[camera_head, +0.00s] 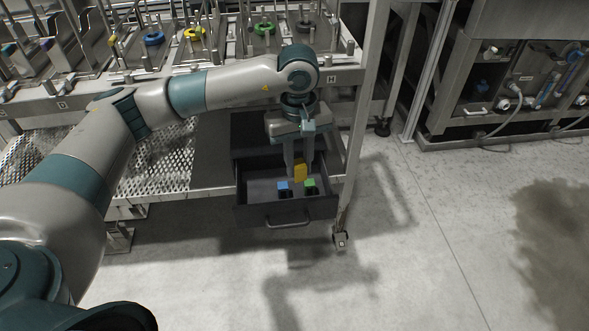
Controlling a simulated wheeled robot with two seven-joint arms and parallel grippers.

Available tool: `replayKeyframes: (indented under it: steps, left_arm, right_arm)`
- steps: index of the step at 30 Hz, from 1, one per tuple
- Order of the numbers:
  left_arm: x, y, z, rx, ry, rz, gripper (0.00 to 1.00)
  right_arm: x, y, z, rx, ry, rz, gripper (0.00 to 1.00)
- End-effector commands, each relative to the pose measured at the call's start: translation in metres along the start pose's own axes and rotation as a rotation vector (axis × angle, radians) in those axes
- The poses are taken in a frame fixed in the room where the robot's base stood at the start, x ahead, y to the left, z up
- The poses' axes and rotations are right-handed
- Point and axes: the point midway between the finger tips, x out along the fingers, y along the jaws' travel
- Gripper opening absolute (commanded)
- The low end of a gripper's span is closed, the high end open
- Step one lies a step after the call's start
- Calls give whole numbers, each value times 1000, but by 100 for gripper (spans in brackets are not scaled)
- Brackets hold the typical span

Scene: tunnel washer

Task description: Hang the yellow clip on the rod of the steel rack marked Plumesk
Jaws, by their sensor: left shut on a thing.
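My left gripper (301,162) points down over an open dark drawer (262,213). Its two fingers are shut on the yellow clip (300,174), a small block at their tips. I cannot tell whether the clip touches the drawer floor or hangs just above it. A steel rack (345,130) on castors stands behind and around the drawer, with upright plates, rods and coloured rings on top. The name Plumesk is not readable anywhere, and I cannot tell which rod bears it. My right gripper is not in view.
A blue clip (283,187) and a green clip (310,185) sit in the drawer near the held one. A perforated shelf (160,165) lies left of the drawer. A steel machine with hoses (520,75) stands at right. The floor between is clear.

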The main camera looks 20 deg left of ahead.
Motion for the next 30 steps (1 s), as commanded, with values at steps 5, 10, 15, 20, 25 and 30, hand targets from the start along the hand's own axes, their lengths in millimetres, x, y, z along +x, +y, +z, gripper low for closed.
replayKeyframes:
  steps: [5, 10, 15, 20, 25, 30]
  left_arm:
    - [-21, 2, 6, 346, 5, -3, 2]
    - [-34, 2, 11, 596, 3, -9, 2]
    - [-40, 2, 14, 726, 1, -14, 2]
    - [-41, 1, 14, 755, 0, -14, 2]
    - [-41, 2, 14, 754, 0, -14, 2]
    - [-41, 2, 14, 753, 0, -14, 2]
  right_arm:
    - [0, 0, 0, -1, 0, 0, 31]
    - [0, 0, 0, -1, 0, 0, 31]
    - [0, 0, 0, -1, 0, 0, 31]
    - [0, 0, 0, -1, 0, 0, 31]
    - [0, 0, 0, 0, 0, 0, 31]
    - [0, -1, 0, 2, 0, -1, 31]
